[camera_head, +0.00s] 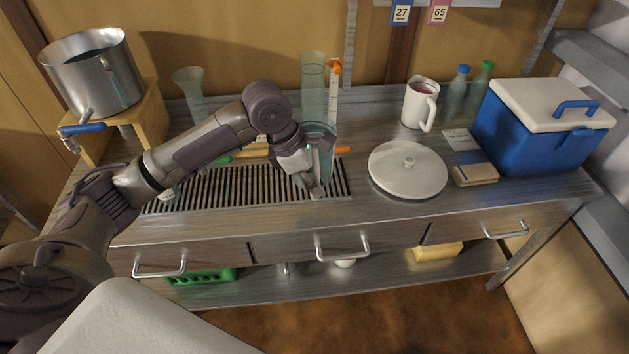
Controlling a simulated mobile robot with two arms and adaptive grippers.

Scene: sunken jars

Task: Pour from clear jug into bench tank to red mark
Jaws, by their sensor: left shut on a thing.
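A clear vessel, which I take for the clear jug (321,134), is at my left gripper (316,187) above the right end of the slatted drain. The gripper is shut on it and looks low on its side; my wrist hides part of it. Just behind stands a tall clear cylinder (312,84) with a white scale strip (333,100) and an orange clip (335,67) near its top. I cannot tell surely whether this is the bench tank. No red mark can be made out, nor any liquid level. My right gripper is not in view.
A steel pot (92,78) with a blue-handled tap stands on a wooden stand at left. A clear flared glass (190,90) stands behind my arm. A white lid (408,170), white mug (419,104), two bottles and blue cooler (525,135) are at right.

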